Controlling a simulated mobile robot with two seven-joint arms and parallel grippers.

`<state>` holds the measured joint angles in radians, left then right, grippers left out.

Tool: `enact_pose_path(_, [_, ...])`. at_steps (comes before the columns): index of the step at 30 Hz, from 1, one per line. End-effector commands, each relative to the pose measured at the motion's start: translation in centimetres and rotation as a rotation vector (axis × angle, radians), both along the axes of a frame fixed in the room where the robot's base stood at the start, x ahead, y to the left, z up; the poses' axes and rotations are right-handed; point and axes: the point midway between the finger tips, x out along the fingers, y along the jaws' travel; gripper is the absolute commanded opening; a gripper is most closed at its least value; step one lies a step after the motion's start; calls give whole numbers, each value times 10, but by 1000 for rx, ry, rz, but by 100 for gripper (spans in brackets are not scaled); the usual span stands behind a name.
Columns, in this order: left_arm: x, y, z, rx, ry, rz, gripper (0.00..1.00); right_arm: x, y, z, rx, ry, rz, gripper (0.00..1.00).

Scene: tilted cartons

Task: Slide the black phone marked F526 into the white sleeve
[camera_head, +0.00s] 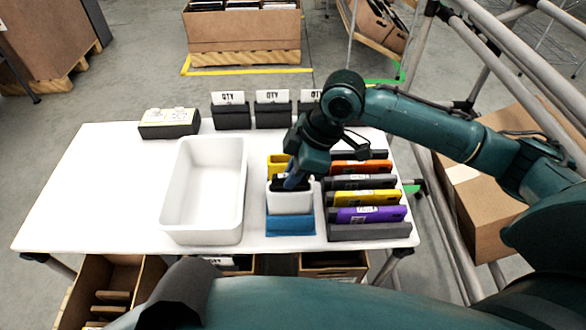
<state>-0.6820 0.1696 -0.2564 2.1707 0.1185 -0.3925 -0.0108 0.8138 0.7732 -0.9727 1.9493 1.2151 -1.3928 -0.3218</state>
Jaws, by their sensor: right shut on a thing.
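My right gripper (292,182) reaches in from the right and points down over the white sleeve (289,204). It is shut on a black phone (277,184), which shows as a dark strip at the sleeve's mouth. The phone's lower part is hidden, and I cannot tell how deep it sits in the sleeve. The mark F526 cannot be read. The white sleeve stands between a yellow sleeve (277,162) behind it and a blue sleeve (290,226) in front. My left gripper is not in view.
An empty white bin (169,190) stands left of the sleeves. A rack to the right holds orange (352,167), yellow (360,197) and purple (372,214) phones. Dark QTY holders (231,116) and a labelled box (169,123) line the back. The table's left (95,190) is clear.

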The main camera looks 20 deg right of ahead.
Motion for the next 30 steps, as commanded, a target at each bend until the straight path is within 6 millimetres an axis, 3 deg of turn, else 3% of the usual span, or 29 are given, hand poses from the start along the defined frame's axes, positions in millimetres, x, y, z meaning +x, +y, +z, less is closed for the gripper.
enact_pose_path(12, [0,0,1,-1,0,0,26,0,0,-1,1,-1,0,0])
enact_pose_path(13, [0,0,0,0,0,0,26,0,0,-1,1,-1,0,14])
enact_pose_path(22, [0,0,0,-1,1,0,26,0,0,-1,1,-1,0,39])
enact_pose_path(30, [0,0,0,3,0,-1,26,0,0,-1,-1,1,-1,39])
